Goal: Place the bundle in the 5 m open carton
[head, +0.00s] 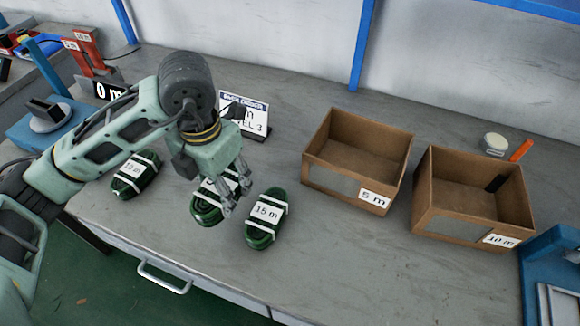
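Three green cable bundles with white bands lie in a row on the grey bench: a left bundle (134,176), a middle bundle (206,207) and a right bundle (265,219), whose label appears to read 15 m. My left gripper (237,201) points down over the middle bundle and hides part of it. Its fingers look spread, but I cannot tell whether they touch or grip the bundle. The open carton labelled 5 m (340,182) stands right of the bundles, and its visible inside looks empty. My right gripper is out of view.
A second open carton labelled 10 m (452,228) stands to the right, with a dark item inside. A sign (250,115) stands behind the bundles. A round tin (494,145) and an orange object (521,150) lie at the back right. Bench between the right bundle and the cartons is clear.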

